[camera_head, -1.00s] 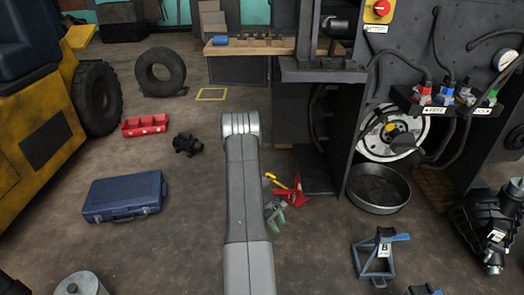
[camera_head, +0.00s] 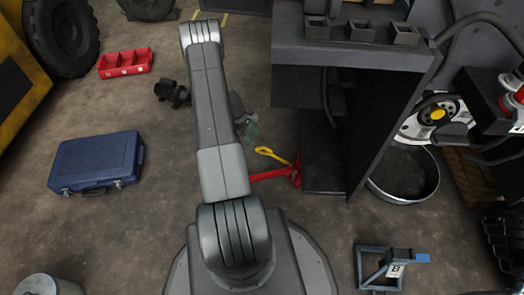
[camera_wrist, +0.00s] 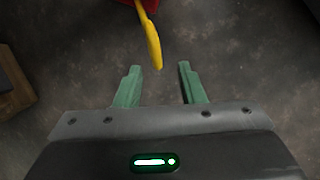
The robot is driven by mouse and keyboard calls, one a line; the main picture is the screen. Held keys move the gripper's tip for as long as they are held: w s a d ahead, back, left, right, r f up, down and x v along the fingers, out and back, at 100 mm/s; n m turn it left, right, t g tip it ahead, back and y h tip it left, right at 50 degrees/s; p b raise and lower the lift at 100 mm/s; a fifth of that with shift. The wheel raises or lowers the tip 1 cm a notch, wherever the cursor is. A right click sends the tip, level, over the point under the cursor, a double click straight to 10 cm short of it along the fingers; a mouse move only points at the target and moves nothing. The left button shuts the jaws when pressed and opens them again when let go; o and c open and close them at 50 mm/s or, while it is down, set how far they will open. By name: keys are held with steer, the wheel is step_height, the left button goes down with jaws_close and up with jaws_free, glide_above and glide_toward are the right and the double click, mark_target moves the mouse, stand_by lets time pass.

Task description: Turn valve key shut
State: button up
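A yellow lever or handle (camera_head: 271,154) sits on a red piece (camera_head: 275,174) near the floor, just right of my arm in the head view. I cannot tell whether this is the valve key. In the wrist view the yellow handle (camera_wrist: 153,45) points down towards the gap of my gripper (camera_wrist: 160,67), with part of the red piece (camera_wrist: 148,5) at the top edge. The green fingers are apart and nothing is between them. The handle's end lies just beyond the fingertips. My gripper (camera_head: 249,127) shows only partly behind my arm in the head view.
A dark cabinet (camera_head: 335,160) stands close right of the red piece. A blue case (camera_head: 97,162) and red tray (camera_head: 125,63) lie left. Floor between the case and my arm is clear.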

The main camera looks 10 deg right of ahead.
mark_target(262, 148)
steer(key=b+x, duration=0.1)
steer(key=x, duration=0.2)
steer(key=b+x, duration=0.1)
steer(key=x, duration=0.6)
steer(key=shift+w+d+f+b, duration=0.15)
steer(key=shift+w+f+b, duration=0.15)
steer(key=shift+w+b, duration=0.1)
jaws_close()
